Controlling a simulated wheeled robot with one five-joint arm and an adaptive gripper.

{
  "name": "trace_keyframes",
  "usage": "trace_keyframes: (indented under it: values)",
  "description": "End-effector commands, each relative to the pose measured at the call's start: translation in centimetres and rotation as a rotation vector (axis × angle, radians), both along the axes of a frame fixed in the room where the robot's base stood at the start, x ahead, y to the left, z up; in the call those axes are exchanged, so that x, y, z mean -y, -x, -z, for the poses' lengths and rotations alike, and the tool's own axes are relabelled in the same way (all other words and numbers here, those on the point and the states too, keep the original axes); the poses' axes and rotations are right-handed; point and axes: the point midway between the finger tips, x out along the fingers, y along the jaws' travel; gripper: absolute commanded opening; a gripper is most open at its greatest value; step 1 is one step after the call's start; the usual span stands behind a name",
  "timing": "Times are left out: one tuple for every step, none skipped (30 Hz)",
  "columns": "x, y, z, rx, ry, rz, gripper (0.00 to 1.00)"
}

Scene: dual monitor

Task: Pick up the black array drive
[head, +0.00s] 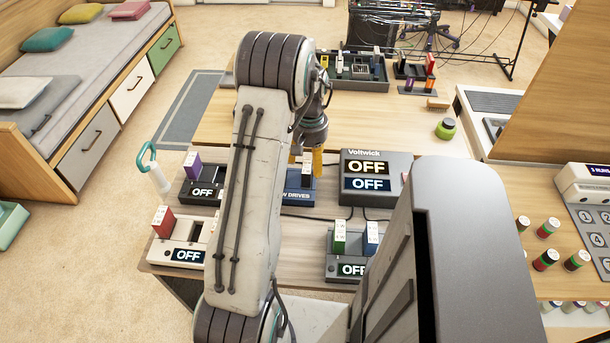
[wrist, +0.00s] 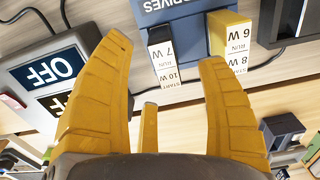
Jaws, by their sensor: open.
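The black array drive (wrist: 159,35) has a dark top and a white label reading 10 W and 7 W. It stands in a blue dock (wrist: 182,12) marked DRIVES, beside a yellow drive (wrist: 229,27). In the wrist view my gripper (wrist: 167,50) is open, its yellow fingers spread on either side of the black drive in the picture, with no visible contact. In the head view my arm hides much of the blue dock (head: 298,197), and my gripper's yellow fingers (head: 306,160) are only partly visible there.
A grey Voltwick box (head: 375,160) reading OFF stands just right of the blue dock. Docks with a purple drive (head: 192,164), a red drive (head: 163,221) and green and blue drives (head: 340,236) stand around. Cables cross the tabletop. A green jar (head: 446,129) stands farther back.

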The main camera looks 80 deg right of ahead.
Motion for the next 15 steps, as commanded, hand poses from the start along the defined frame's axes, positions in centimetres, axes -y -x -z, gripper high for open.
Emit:
trace_keyframes:
  values:
    - [0.0,0.0,0.4,0.001,-0.004,-0.001,0.67]
    - [0.0,0.0,0.7,0.001,-0.004,-0.001,0.67]
    - [0.0,0.0,1.1,0.001,-0.004,-0.001,0.67]
    - [0.0,0.0,1.5,0.001,-0.004,-0.001,0.67]
    - [0.1,0.0,1.9,0.001,-0.005,-0.001,0.67]
    - [0.2,0.0,2.4,0.001,-0.004,-0.001,0.67]
    - [0.2,0.1,2.7,0.001,-0.004,-0.001,0.67]
    - [0.2,0.1,3.1,0.001,-0.005,-0.001,0.67]
    - [0.2,0.1,3.6,0.0,-0.003,-0.001,0.67]
    - [0.2,0.1,3.8,0.0,-0.003,-0.001,0.67]
    - [0.2,0.1,4.1,0.0,-0.003,-0.001,0.67]
    - [0.2,0.1,4.4,0.0,-0.002,-0.001,0.67]
    - [0.2,0.1,4.6,0.0,-0.002,-0.001,0.67]
    - [0.3,0.1,4.7,0.0,-0.001,-0.001,0.67]
    - [0.3,0.1,4.9,0.0,-0.001,-0.001,0.67]
